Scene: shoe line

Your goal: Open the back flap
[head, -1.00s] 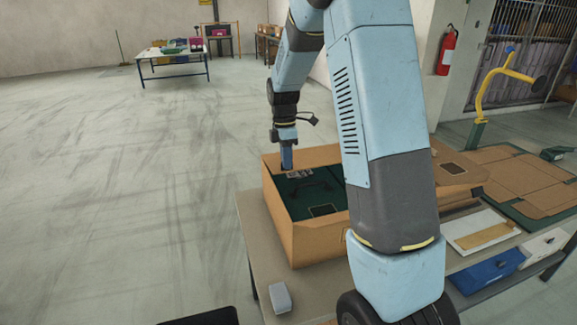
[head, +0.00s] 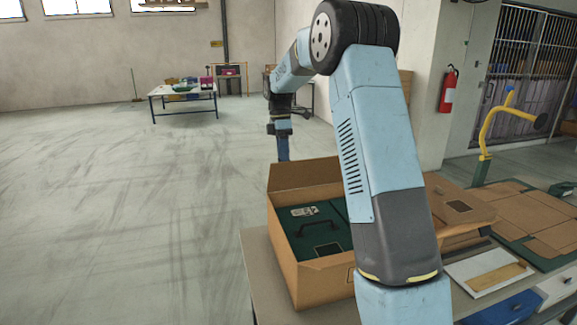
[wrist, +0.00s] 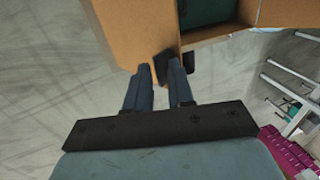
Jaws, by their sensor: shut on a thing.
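An open brown cardboard box (head: 322,283) stands on the table, with a green shoebox with a black handle (head: 318,228) inside it. Its back flap (head: 303,174) stands raised at the far side in the head view. My gripper (head: 283,152) is at that flap's upper left part, partly hidden behind it. In the wrist view my gripper (wrist: 162,68) has its fingers close together at the edge of the brown cardboard (wrist: 130,28). It is shut on the flap's edge, though the exact contact is hard to see. My arm hides the box's right part.
The grey table (head: 254,262) shows a bare strip left of the box. Flat cardboard (head: 515,213), a white panel (head: 487,268) and blue and white pieces lie at right. A yellow post (head: 490,135) stands behind them. Open floor lies left.

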